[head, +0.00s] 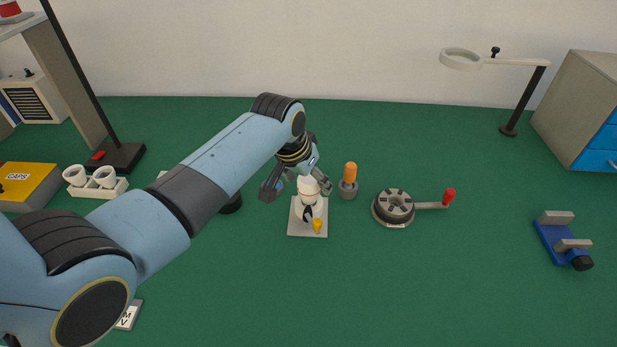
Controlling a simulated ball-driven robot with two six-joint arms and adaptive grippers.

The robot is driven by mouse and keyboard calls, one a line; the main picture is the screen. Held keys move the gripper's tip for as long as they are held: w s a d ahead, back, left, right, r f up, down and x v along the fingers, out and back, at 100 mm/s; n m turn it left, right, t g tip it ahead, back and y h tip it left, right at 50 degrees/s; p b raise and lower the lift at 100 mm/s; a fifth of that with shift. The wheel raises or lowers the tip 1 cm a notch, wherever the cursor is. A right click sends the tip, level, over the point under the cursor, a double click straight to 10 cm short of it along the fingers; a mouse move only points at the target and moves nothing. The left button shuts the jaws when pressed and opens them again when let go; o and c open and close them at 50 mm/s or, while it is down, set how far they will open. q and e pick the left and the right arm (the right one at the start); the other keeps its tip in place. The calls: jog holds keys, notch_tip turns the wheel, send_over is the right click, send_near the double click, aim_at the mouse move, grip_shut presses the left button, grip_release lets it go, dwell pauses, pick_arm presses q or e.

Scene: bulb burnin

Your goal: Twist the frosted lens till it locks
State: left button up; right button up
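The white frosted lens (308,192) stands upright on a small light square base (295,229) in the middle of the table. An orange band shows at its upper part. A black part and a yellow knob (317,226) sit at the front of the base. My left gripper (296,188) is over the lens from above left, with its fingers spread wide. One finger is left of the lens and apart from it; the other overlaps its top right, and I cannot tell whether it touches. My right gripper is not in view.
An orange-topped peg (350,178) stands close right of the lens. Further right are a round grey fixture (396,208) with a red-knobbed crank and a blue vise (560,240). A ring lamp (462,59) stands at the back. The front right green table is clear.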

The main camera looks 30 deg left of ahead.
pick_arm(q)
jog(key=c, duration=1)
jog(key=shift+a+r+m+h+p, duration=0.1)
jog(key=shift+m+h+p, duration=0.2)
jog(key=shift+m+p, duration=0.3)
jog(key=shift+m+h, duration=0.3)
jog(key=shift+m, duration=0.6)
